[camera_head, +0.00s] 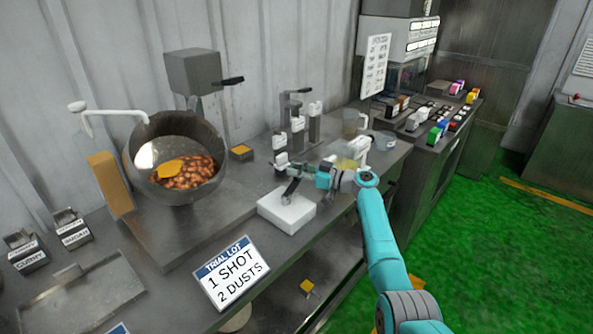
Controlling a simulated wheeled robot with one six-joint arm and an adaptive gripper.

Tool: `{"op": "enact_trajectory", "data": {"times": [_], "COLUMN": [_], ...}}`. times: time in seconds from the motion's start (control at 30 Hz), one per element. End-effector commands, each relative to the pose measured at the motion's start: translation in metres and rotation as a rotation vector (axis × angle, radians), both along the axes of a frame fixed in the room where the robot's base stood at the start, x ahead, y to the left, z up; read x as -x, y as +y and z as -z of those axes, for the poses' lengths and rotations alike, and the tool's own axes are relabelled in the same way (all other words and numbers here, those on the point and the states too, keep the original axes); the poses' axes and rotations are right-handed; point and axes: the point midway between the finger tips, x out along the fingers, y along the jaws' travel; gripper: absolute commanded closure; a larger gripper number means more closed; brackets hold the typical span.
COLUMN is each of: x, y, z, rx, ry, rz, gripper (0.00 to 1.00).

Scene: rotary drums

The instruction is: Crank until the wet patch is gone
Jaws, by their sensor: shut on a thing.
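The round metal drum (211,140) stands tilted at the left with its mouth facing me. Reddish-brown nut-like pieces (200,174) lie in its lower part. A glossy orange-yellow patch (171,168) sits on them at the left, and a pale bright spot shows on the inner wall. My gripper (291,182) is at a dark slanted handle (291,191) above a white box (287,212) on the bench, right of the drum. It is shut on this handle; the fingertips are small and partly hidden.
A sign (235,273) at the bench front reads "1 SHOT 2 DUSTS". Labelled containers (75,228) stand at the left. A grey dispenser (192,72) is behind the drum. Upright fixtures and a jug (353,123) stand behind my arm. Green floor lies open at the right.

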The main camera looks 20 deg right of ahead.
Motion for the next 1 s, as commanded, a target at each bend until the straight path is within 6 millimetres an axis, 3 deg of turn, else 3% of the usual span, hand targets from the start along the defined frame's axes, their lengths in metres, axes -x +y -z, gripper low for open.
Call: {"op": "enact_trajectory", "data": {"times": [0.07,0.1,0.17,0.2,0.57,1.0], "x": [0.000,0.000,0.000,0.000,0.003,0.056], "y": [0.000,0.000,0.000,0.000,-0.004,-0.061], "z": [0.002,0.002,0.002,0.002,0.001,0.001], "rx": [0.000,0.000,0.000,0.000,0.000,0.000], "ry": [0.003,0.003,0.003,0.003,0.001,0.001], "rz": [0.001,0.001,0.001,0.001,0.002,0.004], "gripper": [1.00,0.66,0.51,0.48,0.48,0.48]}}
